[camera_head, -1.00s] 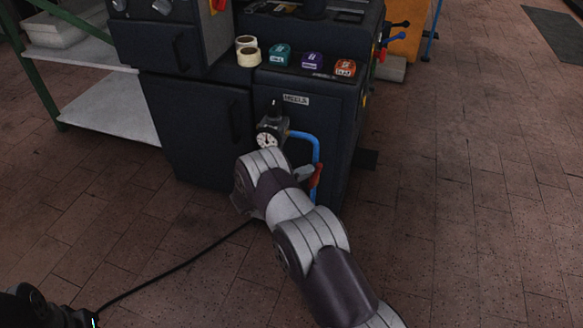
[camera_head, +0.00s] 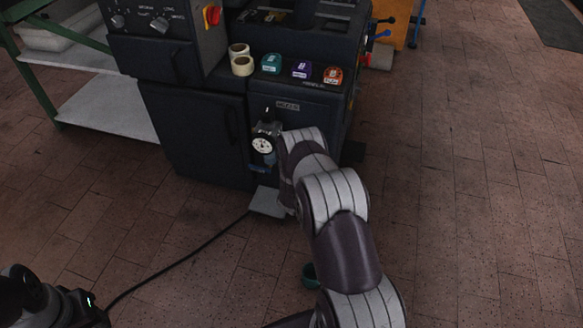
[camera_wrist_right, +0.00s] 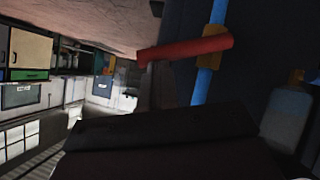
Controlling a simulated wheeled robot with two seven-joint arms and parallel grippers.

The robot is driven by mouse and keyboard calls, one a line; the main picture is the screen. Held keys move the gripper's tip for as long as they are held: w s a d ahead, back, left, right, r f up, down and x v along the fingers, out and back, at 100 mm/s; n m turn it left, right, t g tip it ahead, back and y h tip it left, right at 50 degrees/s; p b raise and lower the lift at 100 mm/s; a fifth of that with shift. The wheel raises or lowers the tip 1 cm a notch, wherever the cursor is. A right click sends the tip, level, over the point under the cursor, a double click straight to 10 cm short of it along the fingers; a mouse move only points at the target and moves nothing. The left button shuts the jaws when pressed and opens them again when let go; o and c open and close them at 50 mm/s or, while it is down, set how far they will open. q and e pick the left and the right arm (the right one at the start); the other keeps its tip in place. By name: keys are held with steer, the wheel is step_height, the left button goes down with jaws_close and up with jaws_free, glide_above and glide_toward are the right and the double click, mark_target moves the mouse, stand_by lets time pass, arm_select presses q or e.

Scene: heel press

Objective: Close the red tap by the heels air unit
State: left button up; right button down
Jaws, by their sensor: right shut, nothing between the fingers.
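In the right wrist view the red tap handle (camera_wrist_right: 185,48) lies across the blue air pipe (camera_wrist_right: 203,85), with a yellow valve body (camera_wrist_right: 216,34) where they cross. My right gripper (camera_wrist_right: 157,88) is shut and empty. A grey finger stands close to the handle's left end; I cannot tell whether they touch. In the head view my right arm hides the tap and its gripper. The air unit (camera_head: 263,146), with a round white gauge, shows just left of that arm, below the HEELS label (camera_head: 287,106).
The dark press cabinet (camera_head: 195,130) stands behind the air unit. A grey pedal (camera_head: 268,202) with a black cable lies on the floor. Tape rolls (camera_head: 242,66) and teal, purple and orange boxes sit on the ledge. The brick floor (camera_head: 460,200) at right is clear.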

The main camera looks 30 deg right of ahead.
steer(key=shift+s+d+f+m+t+y, duration=0.15)
steer(key=shift+s+d+f+m+y, duration=0.15)
steer(key=shift+f, duration=0.35)
steer(key=shift+s+d+f+m+t+y, duration=0.15)
steer(key=shift+s+d+f+m+y, duration=0.15)
steer(key=shift+f, duration=0.3)
steer(key=shift+s, duration=0.1)
